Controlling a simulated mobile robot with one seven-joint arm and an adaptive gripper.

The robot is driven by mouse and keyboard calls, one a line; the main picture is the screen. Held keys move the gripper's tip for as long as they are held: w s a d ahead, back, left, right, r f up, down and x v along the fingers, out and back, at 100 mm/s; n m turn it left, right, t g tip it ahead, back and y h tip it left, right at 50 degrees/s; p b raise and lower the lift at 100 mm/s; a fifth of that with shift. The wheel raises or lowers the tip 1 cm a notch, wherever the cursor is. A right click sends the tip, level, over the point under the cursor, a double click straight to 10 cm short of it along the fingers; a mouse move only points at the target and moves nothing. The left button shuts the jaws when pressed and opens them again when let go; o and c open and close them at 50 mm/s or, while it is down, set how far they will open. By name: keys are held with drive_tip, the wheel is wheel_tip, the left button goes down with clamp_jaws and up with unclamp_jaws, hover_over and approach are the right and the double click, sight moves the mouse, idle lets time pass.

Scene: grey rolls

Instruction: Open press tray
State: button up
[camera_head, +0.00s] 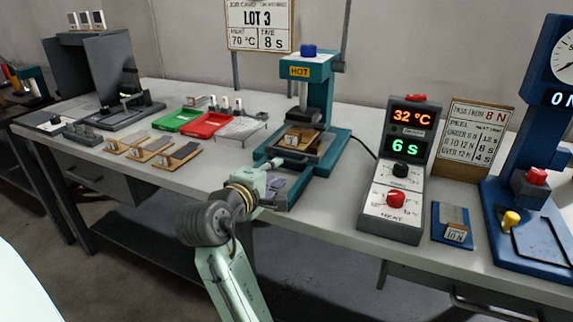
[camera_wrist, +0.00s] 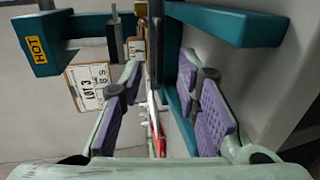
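The teal press (camera_head: 318,85) with a yellow HOT label stands at the middle of the bench. Its tray (camera_head: 322,151) lies low between the press's side rails and carries a brown card (camera_head: 299,138) with a small marked block. My gripper (camera_head: 277,177) is low at the press's front left, close to the tray's front. In the wrist view my gripper (camera_wrist: 160,72) has its purple-padded fingers spread apart, with the tray region edge-on between and beyond them. I cannot tell whether a finger touches the tray or its handle.
A control box (camera_head: 403,165) reading 32 °C and 6 s stands right of the press. A green tray (camera_head: 180,120), a red tray (camera_head: 209,125) and several brown cards lie to the left. A blue gauge press (camera_head: 538,190) is at the far right.

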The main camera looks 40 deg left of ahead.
sight(288, 163)
drive_tip(key=x, duration=0.7)
drive_tip(key=shift+w+a+f+p, duration=0.1)
drive_tip(key=shift+w+p, duration=0.2)
drive_tip(key=shift+w, duration=0.05)
drive_tip(key=shift+c, duration=0.2)
clamp_jaws()
